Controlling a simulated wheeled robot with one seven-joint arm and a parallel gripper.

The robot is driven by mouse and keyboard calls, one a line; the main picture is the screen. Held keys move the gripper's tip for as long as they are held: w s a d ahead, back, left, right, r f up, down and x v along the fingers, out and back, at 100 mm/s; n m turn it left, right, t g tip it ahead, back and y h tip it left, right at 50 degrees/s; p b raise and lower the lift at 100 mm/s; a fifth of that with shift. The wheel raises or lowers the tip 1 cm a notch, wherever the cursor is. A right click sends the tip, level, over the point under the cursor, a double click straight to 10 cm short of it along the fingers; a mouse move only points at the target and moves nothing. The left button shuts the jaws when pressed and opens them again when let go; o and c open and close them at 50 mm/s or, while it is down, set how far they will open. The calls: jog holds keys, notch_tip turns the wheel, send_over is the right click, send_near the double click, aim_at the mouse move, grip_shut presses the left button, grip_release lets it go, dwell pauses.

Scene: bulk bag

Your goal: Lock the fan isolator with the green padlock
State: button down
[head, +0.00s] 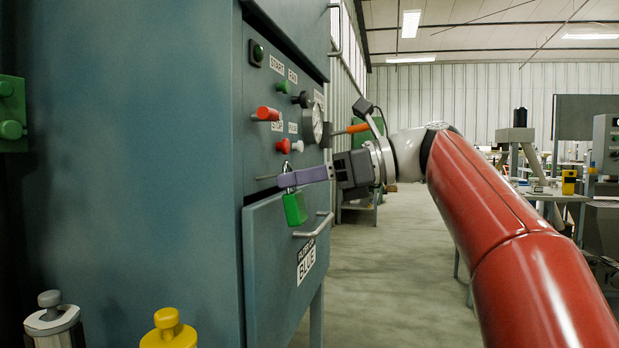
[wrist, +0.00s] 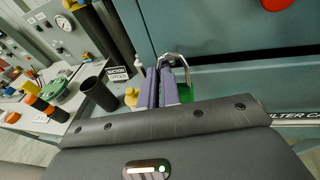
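The green padlock (head: 294,208) hangs below my gripper's purple fingers in front of the cabinet's panel. Its metal shackle shows at the fingertips in the wrist view, with part of the green body (wrist: 183,93) beside the fingers. My gripper (head: 290,179) looks shut on the padlock near its shackle; the fingers (wrist: 166,80) lie close together. A thin grey rod (head: 265,178) juts from the panel by the fingertips; whether the shackle is around it I cannot tell. Red handles (head: 266,114) and (head: 284,146) sit above. Which control is the fan isolator is not readable.
A bench with a black cup (wrist: 100,93) stands beyond.

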jog(key=shift+x, duration=0.75)
jog(key=shift+w+a+f, duration=0.2)
jog(key=shift+a+f, duration=0.05)
jog(key=shift+a, duration=0.05)
jog(key=shift+w+a+f, duration=0.2)
jog(key=shift+a+f, duration=0.05)
jog(key=shift+a, duration=0.15)
jog(key=shift+d, duration=0.1)
jog(key=c, duration=1.5)
grip_release()
jog(key=shift+c, duration=0.2)
